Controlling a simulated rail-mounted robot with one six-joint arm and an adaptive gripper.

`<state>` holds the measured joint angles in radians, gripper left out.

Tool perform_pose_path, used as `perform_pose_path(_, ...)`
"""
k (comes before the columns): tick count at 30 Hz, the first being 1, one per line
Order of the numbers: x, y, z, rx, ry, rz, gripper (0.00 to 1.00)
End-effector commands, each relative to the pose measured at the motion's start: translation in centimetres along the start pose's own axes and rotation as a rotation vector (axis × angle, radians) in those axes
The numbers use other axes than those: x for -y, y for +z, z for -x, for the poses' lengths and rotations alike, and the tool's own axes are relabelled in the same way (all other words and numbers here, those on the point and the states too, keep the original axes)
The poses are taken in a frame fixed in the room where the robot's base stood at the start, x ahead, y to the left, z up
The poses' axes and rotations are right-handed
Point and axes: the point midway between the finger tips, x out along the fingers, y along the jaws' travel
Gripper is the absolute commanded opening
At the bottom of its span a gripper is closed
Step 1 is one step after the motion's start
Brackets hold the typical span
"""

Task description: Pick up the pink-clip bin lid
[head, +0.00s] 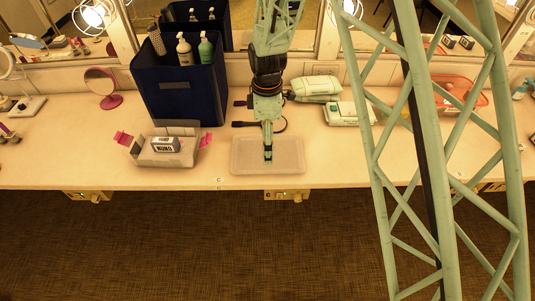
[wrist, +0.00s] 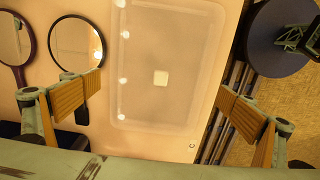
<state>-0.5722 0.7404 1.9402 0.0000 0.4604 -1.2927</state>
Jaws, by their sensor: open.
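The clear, flat rectangular lid (head: 240,168) lies on the counter near its front edge, right of the bin. It also shows in the wrist view (wrist: 165,100), with a small pale square in its middle. My gripper (head: 268,158) points down over the lid in the head view. In the wrist view my gripper (wrist: 160,97) is open and empty, its fingers on either side of the lid's lower part. Their height above it is hard to tell. The clear bin with pink clips (head: 146,158) stands open at left, a small labelled box (head: 165,145) inside.
A dark blue caddy (head: 180,95) with bottles stands behind the bin. A round pink-framed mirror (head: 101,84) is at left. A pale green hairdryer (head: 315,87) and case (head: 348,114) lie at the back right. An orange-pink tray (head: 478,100) is farther right.

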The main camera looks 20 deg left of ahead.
Motion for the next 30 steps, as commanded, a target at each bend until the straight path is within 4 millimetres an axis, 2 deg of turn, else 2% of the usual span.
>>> perform_pose_path(6, 0.1, 0.1, -2.5, 0.0, -0.002, 0.0, 1.0)
perform_pose_path(12, 0.1, 0.1, -4.0, 0.001, -0.002, 0.0, 1.0)
perform_pose_path(30, 0.0, 0.1, -4.2, 0.0, -0.001, 0.0, 1.0)
